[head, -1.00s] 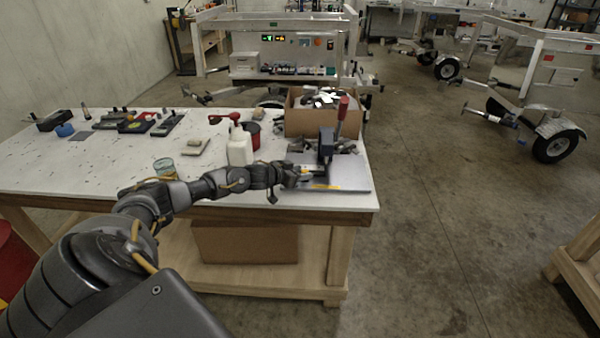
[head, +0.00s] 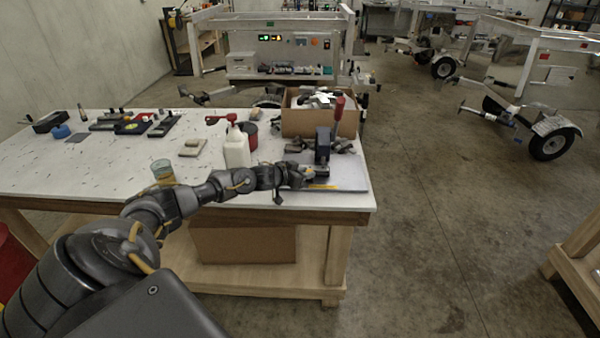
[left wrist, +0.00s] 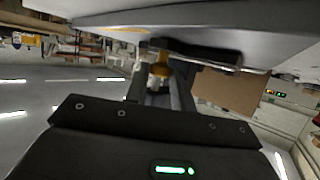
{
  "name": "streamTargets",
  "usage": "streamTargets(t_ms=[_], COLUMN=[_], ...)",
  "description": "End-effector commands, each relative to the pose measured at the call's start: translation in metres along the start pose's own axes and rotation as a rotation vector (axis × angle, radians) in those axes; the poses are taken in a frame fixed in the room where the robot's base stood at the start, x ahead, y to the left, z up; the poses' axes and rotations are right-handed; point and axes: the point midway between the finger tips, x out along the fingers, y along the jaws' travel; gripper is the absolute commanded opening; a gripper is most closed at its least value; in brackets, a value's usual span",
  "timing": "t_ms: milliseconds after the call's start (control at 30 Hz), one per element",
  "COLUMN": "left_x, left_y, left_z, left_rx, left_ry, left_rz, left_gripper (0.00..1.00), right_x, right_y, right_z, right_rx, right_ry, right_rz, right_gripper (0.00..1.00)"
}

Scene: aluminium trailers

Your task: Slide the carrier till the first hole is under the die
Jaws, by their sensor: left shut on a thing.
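A small hand press (head: 323,146) with a dark upright body and a red-topped lever (head: 339,104) stands on a grey plate (head: 350,182) at the table's right end. My left gripper (head: 305,176) is low at the left of the press, close to its foot. It is shut on a small piece, taken to be the carrier, which the gripper and press mostly hide. In the left wrist view my fingers (left wrist: 160,88) meet near a brass-coloured part under a dark bar (left wrist: 195,54). The carrier's holes and the die cannot be made out. My right gripper is out of view.
An open cardboard box (head: 305,122) with parts stands behind the press. Several tools lie at the table's far left.

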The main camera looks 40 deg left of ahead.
Motion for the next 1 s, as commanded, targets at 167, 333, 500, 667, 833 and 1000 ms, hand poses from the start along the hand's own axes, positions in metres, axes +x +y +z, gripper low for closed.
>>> streamTargets(t_ms=[167,333,500,667,833,1000], left_x=[0.000,0.000,0.000,-0.007,-0.031,-0.066], left_y=[-0.001,-0.001,-0.001,-0.002,-0.001,-0.002], left_z=[0.001,0.001,0.001,0.002,0.003,0.004], left_rx=[0.001,0.001,0.001,0.002,0.005,0.005], left_ry=[-0.002,-0.002,-0.002,-0.003,-0.004,-0.005], left_rz=[-0.001,-0.001,-0.001,-0.002,-0.001,-0.002], left_gripper=[0.30,0.45,0.45,0.45,0.45,0.45], right_x=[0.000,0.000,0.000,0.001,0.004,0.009], right_y=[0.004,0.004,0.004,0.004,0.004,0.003], right_z=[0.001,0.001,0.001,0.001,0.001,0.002], right_rx=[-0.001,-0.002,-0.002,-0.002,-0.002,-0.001], right_ry=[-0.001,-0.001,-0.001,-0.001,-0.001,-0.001], right_rz=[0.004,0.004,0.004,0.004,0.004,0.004], right_gripper=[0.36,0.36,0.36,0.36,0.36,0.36])
